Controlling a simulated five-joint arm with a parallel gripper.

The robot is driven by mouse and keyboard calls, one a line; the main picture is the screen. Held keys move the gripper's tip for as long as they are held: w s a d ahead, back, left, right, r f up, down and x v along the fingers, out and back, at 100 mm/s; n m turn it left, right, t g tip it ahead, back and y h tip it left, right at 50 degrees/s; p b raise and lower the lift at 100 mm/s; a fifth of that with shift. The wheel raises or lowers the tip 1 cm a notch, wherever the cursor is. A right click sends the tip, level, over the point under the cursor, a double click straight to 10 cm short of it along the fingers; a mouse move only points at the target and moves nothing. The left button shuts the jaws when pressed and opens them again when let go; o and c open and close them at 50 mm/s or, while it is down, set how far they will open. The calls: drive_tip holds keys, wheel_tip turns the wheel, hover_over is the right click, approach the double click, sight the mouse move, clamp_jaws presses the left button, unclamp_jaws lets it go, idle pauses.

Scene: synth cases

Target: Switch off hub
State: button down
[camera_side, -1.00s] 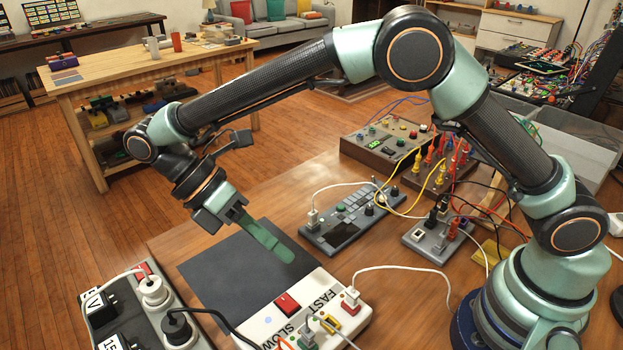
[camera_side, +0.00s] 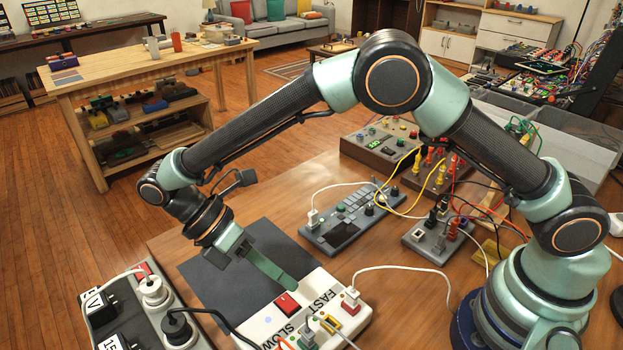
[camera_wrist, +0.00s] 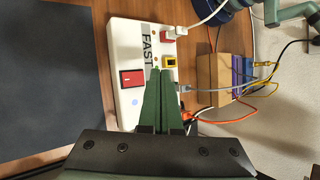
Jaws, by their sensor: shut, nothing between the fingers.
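The white hub (camera_side: 322,283) lies at the front of the table, marked FAST and SLOW, with plugs and cables along it. Its red rocker switch (camera_side: 287,304) faces up; I cannot tell which way it is tipped. My gripper (camera_side: 292,286) is shut and empty, its green fingers pointing down, tips just beyond the red switch in the side view. In the wrist view, the closed fingertips (camera_wrist: 160,72) overlap the hub (camera_wrist: 122,45), right of the red switch (camera_wrist: 132,78). I cannot tell whether they touch the hub.
A grey power strip (camera_side: 126,318) with black and white plugs and its own red switch (camera_side: 142,270) stands at the left. A dark mat (camera_side: 215,280) lies behind the white hub. A grey keyed device (camera_side: 350,228) stands farther back. Loose cables cross the table at right.

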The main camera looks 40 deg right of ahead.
sight(284, 307)
drive_tip(key=shift+s+f, duration=0.2)
drive_tip(key=shift+f, duration=1.4)
drive_tip(key=shift+f, duration=0.1)
idle(0.8)
drive_tip(key=shift+f, duration=0.35)
drive_tip(key=shift+s+f, duration=0.1)
drive_tip(key=shift+f, duration=0.15)
idle(0.6)
drive_tip(key=shift+r, duration=0.15)
drive_tip(key=shift+r, duration=0.55)
drive_tip(key=shift+w+r, duration=0.2)
drive_tip(key=shift+r, duration=1.05)
drive_tip(key=shift+w+r, duration=0.2)
drive_tip(key=shift+r, duration=1.05)
